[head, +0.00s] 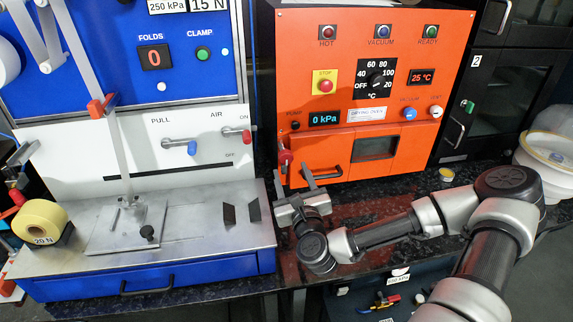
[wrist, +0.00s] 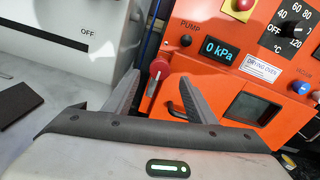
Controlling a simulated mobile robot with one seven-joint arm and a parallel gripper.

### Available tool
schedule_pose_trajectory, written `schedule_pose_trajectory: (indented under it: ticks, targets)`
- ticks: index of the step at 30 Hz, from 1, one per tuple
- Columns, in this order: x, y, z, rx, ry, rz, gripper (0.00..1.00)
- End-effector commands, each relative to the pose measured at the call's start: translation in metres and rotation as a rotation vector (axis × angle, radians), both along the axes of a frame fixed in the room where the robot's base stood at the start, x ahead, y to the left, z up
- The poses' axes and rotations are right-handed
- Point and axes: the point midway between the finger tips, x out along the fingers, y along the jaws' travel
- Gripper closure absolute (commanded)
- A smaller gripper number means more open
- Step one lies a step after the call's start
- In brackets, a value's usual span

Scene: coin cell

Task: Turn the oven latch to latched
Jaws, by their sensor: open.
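The orange drying oven (head: 345,22) stands at the back, its door (head: 333,152) closed. The oven latch, a short metal lever with a red knob (head: 285,157), is at the left edge of the door. In the wrist view its red knob (wrist: 159,67) is at the upper end and the lever slants down and slightly left. My gripper (head: 293,181) is in front of the latch, just below its knob in the head view. In the wrist view the open fingers (wrist: 159,80) lie either side of the latch. I cannot tell whether they touch it.
The oven door handle (wrist: 177,110) is close to the right finger. The blue and white press station (head: 190,262) stands left of my gripper, with a red-knobbed AIR lever (head: 245,134).

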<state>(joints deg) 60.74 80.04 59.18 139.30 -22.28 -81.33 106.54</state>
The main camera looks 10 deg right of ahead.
Motion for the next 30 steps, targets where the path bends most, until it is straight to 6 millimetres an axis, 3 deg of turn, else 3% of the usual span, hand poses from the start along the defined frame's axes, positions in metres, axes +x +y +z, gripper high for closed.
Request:
schedule_pose_trajectory:
  ticks: [3,9,15,23,25,30]
  targets:
    - [0.027,0.0,0.001,-0.003,-0.001,-0.001,0.49]
    - [0.059,0.0,0.0,-0.002,-0.001,0.0,0.49]
    - [0.073,0.0,0.0,0.0,0.0,0.0,0.49]
    - [0.075,0.0,0.0,0.0,0.001,0.001,0.49]
    - [0.074,0.0,0.0,0.0,0.001,0.001,0.56]
    - [0.074,0.0,0.0,0.0,0.001,0.001,0.84]
